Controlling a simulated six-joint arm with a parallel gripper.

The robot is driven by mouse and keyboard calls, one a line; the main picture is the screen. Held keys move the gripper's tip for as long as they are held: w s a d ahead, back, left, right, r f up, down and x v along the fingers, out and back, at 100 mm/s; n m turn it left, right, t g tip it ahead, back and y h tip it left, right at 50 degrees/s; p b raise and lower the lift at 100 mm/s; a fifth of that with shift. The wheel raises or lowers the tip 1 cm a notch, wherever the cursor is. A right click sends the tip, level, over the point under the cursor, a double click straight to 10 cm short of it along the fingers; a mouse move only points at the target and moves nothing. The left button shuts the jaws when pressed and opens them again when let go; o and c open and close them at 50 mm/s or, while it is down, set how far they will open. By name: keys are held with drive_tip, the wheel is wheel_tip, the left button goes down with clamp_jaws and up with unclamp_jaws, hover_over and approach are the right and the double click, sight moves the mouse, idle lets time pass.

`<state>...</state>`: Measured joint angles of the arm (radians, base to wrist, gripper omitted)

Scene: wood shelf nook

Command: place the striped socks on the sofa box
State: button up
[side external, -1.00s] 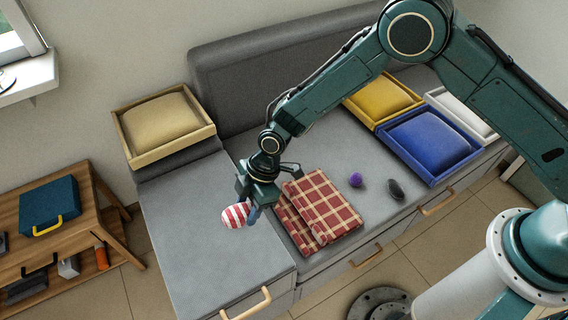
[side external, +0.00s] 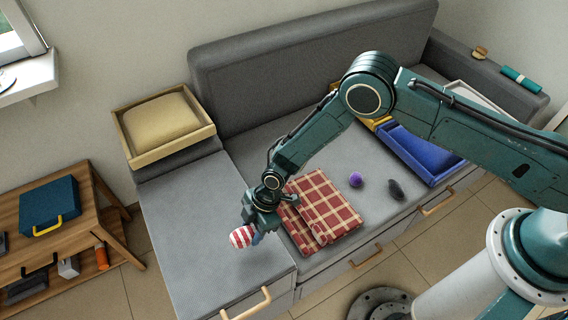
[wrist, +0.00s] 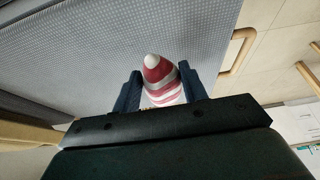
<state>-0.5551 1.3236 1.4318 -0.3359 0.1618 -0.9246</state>
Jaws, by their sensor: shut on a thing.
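The red-and-white striped socks (side external: 241,238), a rounded bundle, are between the fingers of my gripper (side external: 253,232) over the front part of the grey sofa box (side external: 190,225), the box-like left section of the sofa. In the wrist view the socks (wrist: 161,79) stick out pale tip first between the two dark blue fingers of my gripper (wrist: 162,84). The grey ribbed top of the sofa box (wrist: 100,45) fills the background. I cannot tell whether the socks touch it.
A folded red plaid blanket (side external: 325,208) lies right of my gripper. A purple ball (side external: 355,180) and a dark object (side external: 396,189) lie beyond it. A yellow cushioned tray (side external: 165,118) sits at the back left; a blue tray (side external: 425,150) is to the right.

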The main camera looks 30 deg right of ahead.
drive_tip(key=shift+f, duration=1.85)
drive_tip(key=shift+f, duration=0.15)
drive_tip(key=o, duration=1)
drive_tip(key=shift+c, duration=0.2)
drive_tip(key=v, duration=1.2)
drive_tip(key=shift+r, duration=0.25)
